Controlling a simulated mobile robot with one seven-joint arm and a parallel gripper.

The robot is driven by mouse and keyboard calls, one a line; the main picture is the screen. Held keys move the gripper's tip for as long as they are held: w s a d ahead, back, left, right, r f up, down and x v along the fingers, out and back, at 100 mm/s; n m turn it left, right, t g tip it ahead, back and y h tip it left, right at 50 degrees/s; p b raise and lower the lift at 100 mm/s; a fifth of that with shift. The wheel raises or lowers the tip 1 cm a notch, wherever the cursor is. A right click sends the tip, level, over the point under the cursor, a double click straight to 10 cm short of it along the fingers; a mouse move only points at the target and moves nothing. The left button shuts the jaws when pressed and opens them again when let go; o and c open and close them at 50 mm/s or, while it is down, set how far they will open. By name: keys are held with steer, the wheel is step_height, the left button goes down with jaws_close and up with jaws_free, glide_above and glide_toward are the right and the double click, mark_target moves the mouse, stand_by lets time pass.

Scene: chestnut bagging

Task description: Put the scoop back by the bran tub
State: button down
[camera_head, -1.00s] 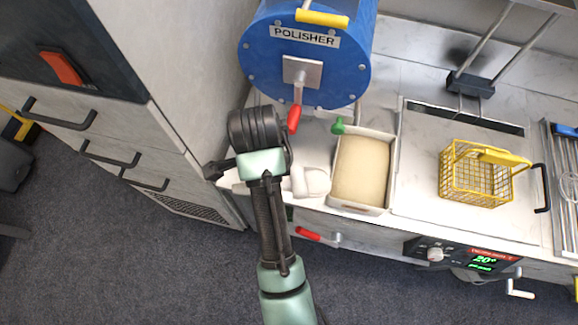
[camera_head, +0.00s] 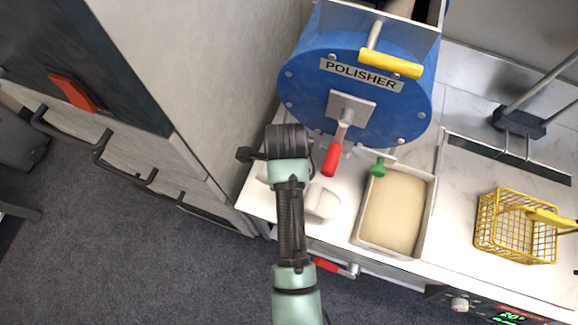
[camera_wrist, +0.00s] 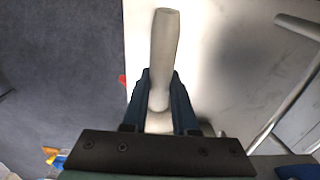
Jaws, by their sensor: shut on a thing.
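The scoop's pale grey-white handle (camera_wrist: 165,45) stands between my gripper's two dark fingers (camera_wrist: 163,88) in the wrist view. My gripper is shut on it, and the handle sticks out past the fingertips. The rest of the scoop is hidden there by the palm. In the head view my fingers are hidden under my wrist. A pale rounded shape (camera_head: 324,203) shows just right of my arm; I cannot tell if it is the scoop's bowl. The bran tub (camera_head: 429,222), a pale rectangular box full of tan bran, stands on the counter to the right of my wrist.
The blue polisher (camera_head: 305,75) with its red-handled lever (camera_head: 332,160) is close behind my wrist. A green handle (camera_head: 378,168) is at the tub's back left. A yellow wire basket (camera_head: 515,230) stands farther right. A tall cabinet (camera_head: 225,90) is at the left.

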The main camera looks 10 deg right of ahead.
step_height(320, 180, down, 8)
steer(key=shift+r, duration=0.15)
stand_by(0.4)
steer(key=c, duration=0.7)
jaws_free()
step_height(320, 180, up, 12)
steer(key=shift+r, duration=0.1)
